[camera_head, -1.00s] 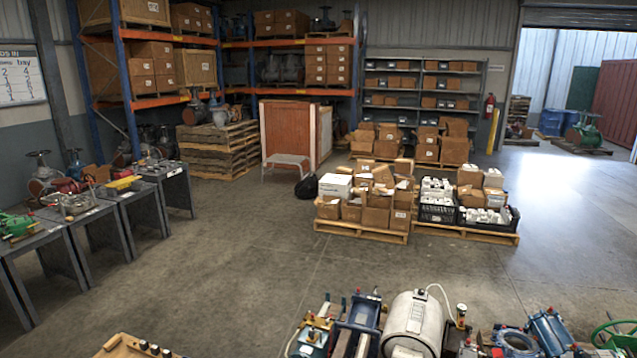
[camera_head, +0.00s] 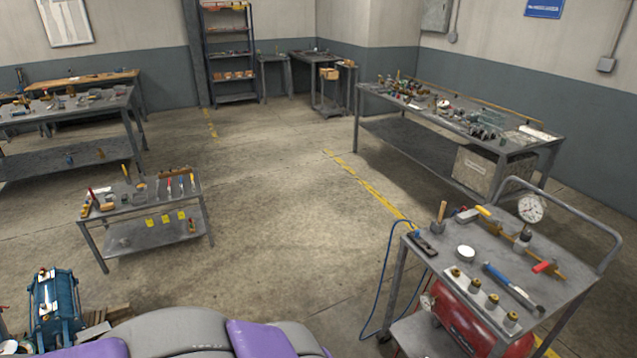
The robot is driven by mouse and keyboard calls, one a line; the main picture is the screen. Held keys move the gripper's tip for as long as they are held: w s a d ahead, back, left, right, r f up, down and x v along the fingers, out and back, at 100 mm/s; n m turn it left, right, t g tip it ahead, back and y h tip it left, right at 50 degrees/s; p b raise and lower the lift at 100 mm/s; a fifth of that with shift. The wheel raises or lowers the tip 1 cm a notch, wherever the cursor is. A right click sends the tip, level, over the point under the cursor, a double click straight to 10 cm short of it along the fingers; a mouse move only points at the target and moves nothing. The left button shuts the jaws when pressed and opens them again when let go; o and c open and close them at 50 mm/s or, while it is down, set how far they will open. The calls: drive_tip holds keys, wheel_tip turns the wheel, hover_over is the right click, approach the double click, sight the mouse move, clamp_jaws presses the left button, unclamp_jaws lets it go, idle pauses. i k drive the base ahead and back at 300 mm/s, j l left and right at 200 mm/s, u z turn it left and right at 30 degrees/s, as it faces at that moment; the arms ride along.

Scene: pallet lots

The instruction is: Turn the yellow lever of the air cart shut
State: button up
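The air cart (camera_head: 452,262) stands at the right, with a grey top, a tubular push handle and a red tank (camera_head: 465,318) beneath. A brass pipe runs across its top, with a round white-faced gauge (camera_head: 531,208) near it. A small yellow lever (camera_head: 484,211) shows at the pipe's far left end. A red lever (camera_head: 543,267) sits nearer along the pipe. The yellow lever is too small to tell whether it is open or shut. My gripper is not in view.
Concrete floor is clear in the middle (camera_head: 290,220). A blue hose (camera_head: 388,270) hangs from the cart's left side to the floor. A low tool table (camera_head: 150,213) stands left, a long workbench (camera_head: 450,115) behind the cart, and a blue cylinder unit (camera_head: 54,305) bottom left.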

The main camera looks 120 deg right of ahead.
sight(478, 208)
drive_tip(key=z, duration=0.5)
drive_tip(key=l+z, duration=0.1)
drive_tip(key=z, duration=0.35)
drive_tip(key=l+z, duration=0.1)
drive_tip(key=z, duration=0.4)
drive_tip(key=l+z, duration=0.1)
drive_tip(key=z, duration=1.35)
drive_tip(key=k+j+z, duration=0.1)
drive_tip(key=z, duration=1.35)
drive_tip(key=k+z, duration=0.1)
drive_tip(key=z, duration=0.9)
drive_tip(key=i+j+z, duration=0.15)
drive_tip(key=i+j, duration=0.3)
drive_tip(key=i, duration=0.3)
drive_tip(key=i+j+z, duration=0.2)
drive_tip(key=i+j, duration=0.3)
drive_tip(key=i, duration=0.25)
drive_tip(key=i+j+z, duration=0.15)
drive_tip(key=i+j, duration=0.5)
drive_tip(key=i, duration=0.05)
